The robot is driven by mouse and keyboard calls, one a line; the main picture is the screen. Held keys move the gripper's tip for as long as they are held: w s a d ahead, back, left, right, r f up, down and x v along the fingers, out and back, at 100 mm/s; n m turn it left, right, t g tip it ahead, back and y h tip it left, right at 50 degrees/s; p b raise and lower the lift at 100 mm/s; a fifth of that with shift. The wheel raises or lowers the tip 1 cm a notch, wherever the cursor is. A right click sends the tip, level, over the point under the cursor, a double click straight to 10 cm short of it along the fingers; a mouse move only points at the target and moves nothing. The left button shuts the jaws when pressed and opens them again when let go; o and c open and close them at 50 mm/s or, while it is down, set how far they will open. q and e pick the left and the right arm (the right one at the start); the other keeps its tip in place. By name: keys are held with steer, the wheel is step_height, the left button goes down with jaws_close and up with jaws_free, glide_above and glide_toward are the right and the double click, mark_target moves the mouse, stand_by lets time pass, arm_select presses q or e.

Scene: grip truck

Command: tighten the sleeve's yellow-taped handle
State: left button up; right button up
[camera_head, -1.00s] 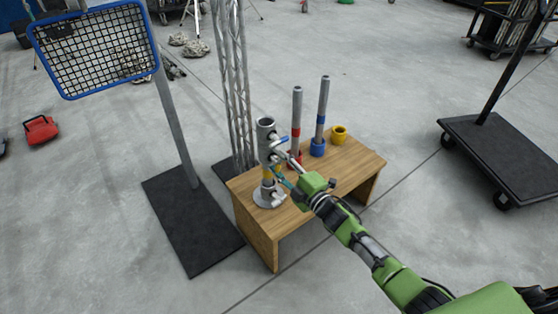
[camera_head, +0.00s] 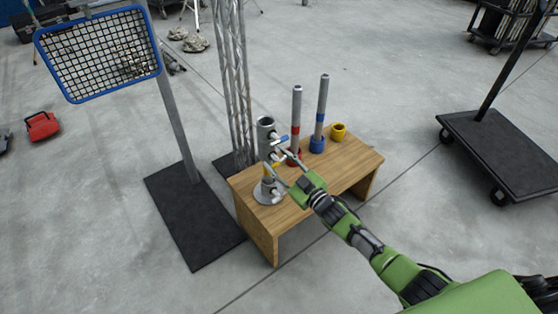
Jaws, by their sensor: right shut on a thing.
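The grey metal sleeve (camera_head: 265,130) stands upright over a round base plate (camera_head: 262,196) at the table's left end. A blue-taped handle (camera_head: 281,140) sticks out on its right side. A small yellow patch, which looks like the yellow-taped handle (camera_head: 271,167), shows low on the sleeve, partly hidden by my fingers. My right gripper (camera_head: 280,162) reaches in from the lower right, its fingertips against the sleeve's right side. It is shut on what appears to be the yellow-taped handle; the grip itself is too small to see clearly. My left gripper is out of view.
The wooden table (camera_head: 340,172) also carries a red-based pole (camera_head: 296,120), a blue-based pole (camera_head: 321,110) and a yellow cup (camera_head: 338,132). A truss (camera_head: 233,80) rises behind. A mesh-panel stand (camera_head: 185,140) is left, a black cart (camera_head: 505,155) right.

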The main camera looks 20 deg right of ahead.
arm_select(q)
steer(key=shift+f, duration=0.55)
arm_select(e)
steer(key=shift+m, duration=1)
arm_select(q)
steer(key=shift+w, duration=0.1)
arm_select(e)
steer(key=o, duration=1.1)
steer(key=shift+o, duration=0.2)
steer(key=v, duration=1.2)
